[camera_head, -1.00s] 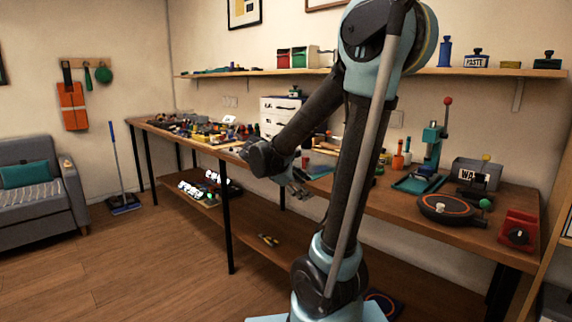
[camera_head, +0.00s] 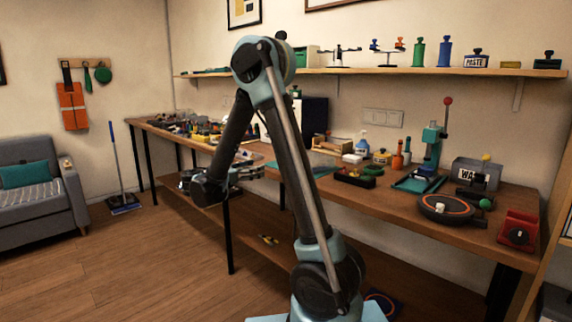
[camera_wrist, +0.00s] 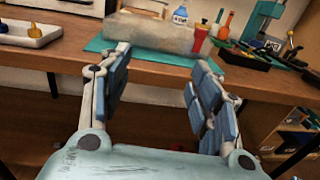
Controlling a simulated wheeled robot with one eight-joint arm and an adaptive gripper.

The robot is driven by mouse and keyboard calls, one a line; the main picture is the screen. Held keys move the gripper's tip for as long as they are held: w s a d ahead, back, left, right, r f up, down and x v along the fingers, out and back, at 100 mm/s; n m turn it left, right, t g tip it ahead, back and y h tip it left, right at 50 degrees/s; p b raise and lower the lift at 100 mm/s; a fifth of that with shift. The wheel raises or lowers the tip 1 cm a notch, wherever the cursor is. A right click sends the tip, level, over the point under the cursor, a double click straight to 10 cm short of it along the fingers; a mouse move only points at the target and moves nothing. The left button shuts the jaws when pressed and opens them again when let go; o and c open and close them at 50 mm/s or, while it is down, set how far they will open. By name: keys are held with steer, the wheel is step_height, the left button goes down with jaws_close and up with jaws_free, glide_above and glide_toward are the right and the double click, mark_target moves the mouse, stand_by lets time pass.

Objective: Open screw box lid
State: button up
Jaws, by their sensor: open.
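My gripper (camera_head: 250,175) is open and empty, in front of the long workbench (camera_head: 480,225). In the wrist view its two fingers (camera_wrist: 160,95) stand wide apart, short of the bench's front edge, with nothing between them. Beyond the fingertips a pale grey, see-through-looking block (camera_wrist: 150,33) rests on a teal mat (camera_wrist: 97,43). I cannot tell whether this block is the screw box, and no lid shows clearly. The gripper is apart from it.
A white tray with small knobbed items (camera_wrist: 28,32) is at the left in the wrist view. A black open box (camera_head: 355,179), bottles and a teal press (camera_head: 431,145) crowd the bench. Floor in front is clear.

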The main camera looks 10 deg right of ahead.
steer(key=x, duration=1.7)
steer(key=shift+w, duration=0.15)
